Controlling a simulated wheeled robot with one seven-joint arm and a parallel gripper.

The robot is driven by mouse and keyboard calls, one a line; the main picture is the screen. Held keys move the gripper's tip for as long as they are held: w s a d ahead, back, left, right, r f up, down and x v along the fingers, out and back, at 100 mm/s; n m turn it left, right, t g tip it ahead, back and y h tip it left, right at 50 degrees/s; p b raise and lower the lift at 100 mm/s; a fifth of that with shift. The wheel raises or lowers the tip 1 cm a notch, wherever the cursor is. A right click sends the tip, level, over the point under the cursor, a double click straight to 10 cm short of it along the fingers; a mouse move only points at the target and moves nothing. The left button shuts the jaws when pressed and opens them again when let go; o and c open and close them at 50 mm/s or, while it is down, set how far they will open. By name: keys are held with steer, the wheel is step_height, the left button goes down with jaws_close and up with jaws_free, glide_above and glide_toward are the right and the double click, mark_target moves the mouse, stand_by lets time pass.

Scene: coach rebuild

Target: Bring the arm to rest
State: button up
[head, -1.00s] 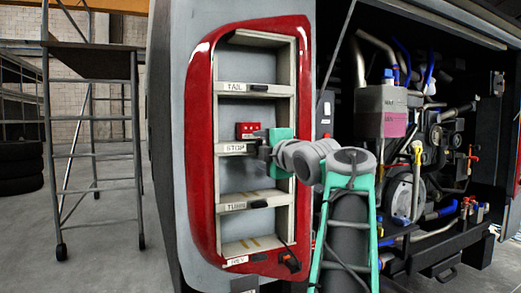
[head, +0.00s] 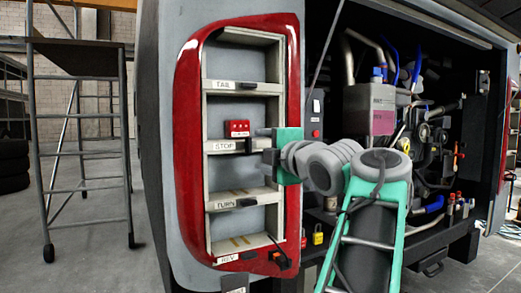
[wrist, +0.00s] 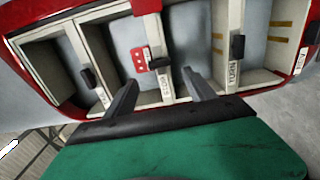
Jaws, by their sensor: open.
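My arm reaches forward to the tall red-framed lamp housing (head: 187,150) on the vehicle's grey corner. My gripper (head: 262,144) is open, its jaws in front of the housing at the height of the STOP shelf. The STOP shelf's black tab (wrist: 160,63) shows beyond the fingertips; I cannot tell the exact gap. A red block with pale dots (head: 237,128) sits at the STOP shelf and also shows in the wrist view (wrist: 140,61).
The open engine bay (head: 400,120) lies right of the housing, with pipes and a pink-fluid tank (head: 370,110). A wheeled metal ladder (head: 85,120) stands at the left. An orange-and-black piece (head: 281,258) is at the housing's lower right. Floor is clear between ladder and vehicle.

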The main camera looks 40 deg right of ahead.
steer(key=w+a+f+m+g+y+p, duration=0.25)
steer(key=w+a+m+p, duration=0.35)
steer(key=w+a+p, duration=0.5)
steer(key=s+a+f+m+g+y+p, duration=0.25)
steer(key=s+a+f+g+p, duration=0.2)
steer(key=a+p, duration=0.5)
steer(key=s+a+f+m+g+p, duration=0.6)
steer(key=s+a+f+p, duration=0.5)
steer(key=s, duration=0.4)
steer(key=shift+s+a+f+g+p, duration=0.4)
steer(key=shift+a+g+p, duration=0.15)
steer(key=shift+a, duration=0.3)
